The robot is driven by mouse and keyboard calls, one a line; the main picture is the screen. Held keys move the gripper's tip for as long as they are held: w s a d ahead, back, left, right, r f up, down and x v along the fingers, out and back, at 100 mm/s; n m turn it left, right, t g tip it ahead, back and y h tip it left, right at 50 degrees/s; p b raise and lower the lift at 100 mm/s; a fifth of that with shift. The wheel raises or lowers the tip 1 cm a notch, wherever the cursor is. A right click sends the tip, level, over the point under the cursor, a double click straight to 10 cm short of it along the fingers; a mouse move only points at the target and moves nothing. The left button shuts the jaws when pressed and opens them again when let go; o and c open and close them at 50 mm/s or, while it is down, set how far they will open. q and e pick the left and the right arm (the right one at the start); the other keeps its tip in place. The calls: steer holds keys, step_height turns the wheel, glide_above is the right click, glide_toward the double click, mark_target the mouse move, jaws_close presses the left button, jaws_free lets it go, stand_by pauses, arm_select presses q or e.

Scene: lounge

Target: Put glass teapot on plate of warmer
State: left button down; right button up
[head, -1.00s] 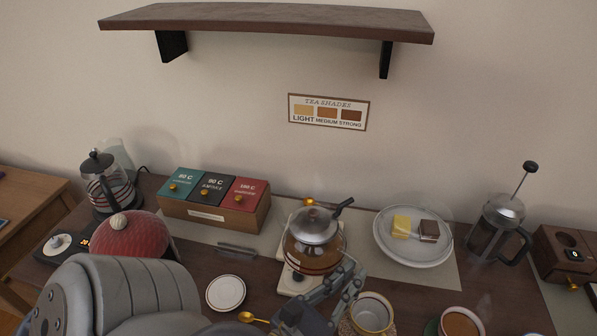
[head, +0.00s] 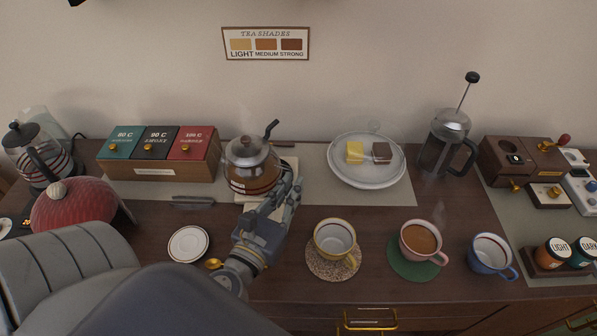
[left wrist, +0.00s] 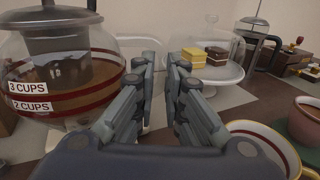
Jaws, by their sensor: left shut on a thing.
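The glass teapot (head: 252,168) holds amber tea and has a grey lid and a dark spout-like arm at its upper right. It also shows at the left in the left wrist view (left wrist: 60,75). The pale warmer (head: 287,165) shows behind and beside it; the teapot hides most of it, and I cannot tell whether the teapot touches its plate. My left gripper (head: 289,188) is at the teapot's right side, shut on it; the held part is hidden. Its fingers (left wrist: 160,90) fill the middle of the left wrist view. My right gripper is not in view.
A glass-domed cake plate (head: 368,180) and a French press (head: 446,142) stand to the right. A yellow-rimmed cup (head: 334,240), a tea cup (head: 421,242) and a small saucer (head: 189,244) are in front.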

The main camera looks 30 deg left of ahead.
arm_select(q)
steer(key=w+f, duration=0.1)
steer(key=w, duration=0.1)
steer(key=w+a+f, duration=0.1)
steer(key=w, duration=0.1)
steer(key=w+a+f, duration=0.1)
steer(key=w+f, duration=0.1)
steer(key=shift+w, duration=0.4)
steer(key=shift+f, duration=0.15)
steer(key=c, duration=1.7)
jaws_free()
steer(key=shift+o, duration=0.2)
steer(key=shift+s, duration=0.1)
